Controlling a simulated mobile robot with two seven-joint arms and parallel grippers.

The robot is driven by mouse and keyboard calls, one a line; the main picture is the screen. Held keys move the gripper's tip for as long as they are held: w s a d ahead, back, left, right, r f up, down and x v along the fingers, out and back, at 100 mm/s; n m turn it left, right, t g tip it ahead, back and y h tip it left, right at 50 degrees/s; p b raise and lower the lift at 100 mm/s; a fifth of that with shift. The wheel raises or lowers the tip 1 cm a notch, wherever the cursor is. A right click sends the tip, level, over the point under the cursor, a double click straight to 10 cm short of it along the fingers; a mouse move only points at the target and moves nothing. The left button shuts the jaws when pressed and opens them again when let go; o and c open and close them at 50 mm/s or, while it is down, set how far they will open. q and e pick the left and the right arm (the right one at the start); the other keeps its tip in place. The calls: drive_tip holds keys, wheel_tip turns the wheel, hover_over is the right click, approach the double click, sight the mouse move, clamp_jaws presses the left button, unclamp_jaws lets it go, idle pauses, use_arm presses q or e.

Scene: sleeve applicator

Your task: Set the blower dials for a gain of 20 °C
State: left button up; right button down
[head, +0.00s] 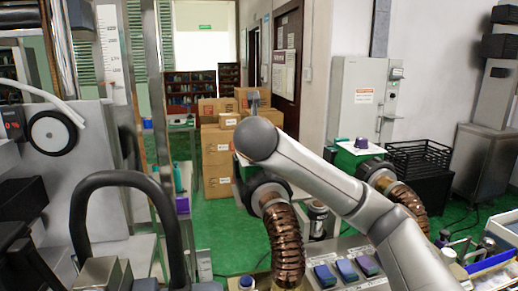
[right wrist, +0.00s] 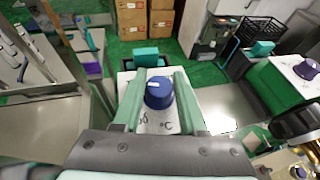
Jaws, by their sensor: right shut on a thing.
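A blue dial (right wrist: 158,93) with a white pointer mark sits on a white top with "°C" lettering (right wrist: 163,126), in the right wrist view. The green fingers of my right gripper (right wrist: 158,96) stand on both sides of the dial and are shut on it. In the head view my right arm covers this dial. A second, purple dial (head: 361,143) sits on the other blower's white top (head: 350,150), to the right, with no gripper at it. It also shows in the right wrist view (right wrist: 306,68). Its setting is too small to read. My left gripper is not in view.
Brown ribbed hoses (head: 283,240) (head: 408,205) hang below the blowers. A black crate (head: 419,153) stands at right, cardboard boxes (head: 219,160) behind. A panel with blue buttons (head: 346,270) is at the front. A black curved tube (head: 130,178) and a machine stand at left.

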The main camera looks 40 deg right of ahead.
drive_tip(key=shift+m+g+h, duration=1)
drive_tip(key=shift+m+g, duration=0.2)
drive_tip(key=shift+m, duration=0.1)
drive_tip(key=shift+r, duration=0.1)
drive_tip(key=shift+m+g+h, duration=0.3)
drive_tip(key=shift+m+g, duration=0.6)
drive_tip(key=shift+m+g+h+p, duration=0.75)
drive_tip(key=shift+m+g, duration=1.85)
drive_tip(key=shift+g, duration=0.4)
drive_tip(key=shift+m+g+y, duration=0.25)
drive_tip(key=shift+m+g, duration=1.25)
drive_tip(key=shift+g, duration=0.3)
drive_tip(key=shift+f+m+g+y, duration=0.3)
drive_tip(key=shift+m+g, duration=0.1)
drive_tip(key=shift+g, duration=0.1)
